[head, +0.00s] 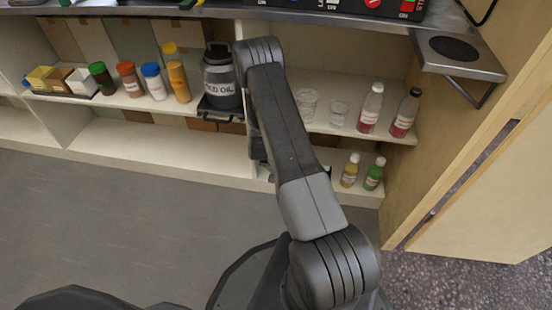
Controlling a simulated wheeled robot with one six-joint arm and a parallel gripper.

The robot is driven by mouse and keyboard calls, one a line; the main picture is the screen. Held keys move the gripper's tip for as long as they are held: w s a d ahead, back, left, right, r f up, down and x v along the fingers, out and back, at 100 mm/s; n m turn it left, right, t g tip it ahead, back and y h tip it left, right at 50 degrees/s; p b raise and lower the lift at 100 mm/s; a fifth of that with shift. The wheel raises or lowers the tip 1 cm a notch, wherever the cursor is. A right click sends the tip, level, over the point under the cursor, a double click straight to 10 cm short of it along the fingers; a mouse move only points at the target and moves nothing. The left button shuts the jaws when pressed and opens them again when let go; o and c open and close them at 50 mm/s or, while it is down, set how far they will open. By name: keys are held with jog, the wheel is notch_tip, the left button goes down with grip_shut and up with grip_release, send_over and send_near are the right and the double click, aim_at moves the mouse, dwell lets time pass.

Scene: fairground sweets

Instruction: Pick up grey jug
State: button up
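The grey jug (221,80) stands upright at the upper shelf, left of my arm, with a dark top and a label reading "OLD OIL". My gripper (219,110) is at the jug's lower part, with dark finger parts showing at its base. My arm hides much of the gripper and the jug's right edge. I cannot tell whether the fingers touch the jug or are closed on it.
Left of the jug stand orange bottles (179,82), a blue-capped jar (154,82), more jars and small boxes (82,81). Right of my arm are clear glasses (339,112) and red-liquid bottles (371,108). Small bottles (350,170) stand lower. A counter edge (300,15) overhangs the shelf.

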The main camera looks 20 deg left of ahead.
jog(key=shift+w+a+f, duration=0.1)
jog(key=shift+w+f, duration=0.05)
jog(key=shift+f, duration=0.3)
grip_shut()
jog(key=shift+r, duration=0.15)
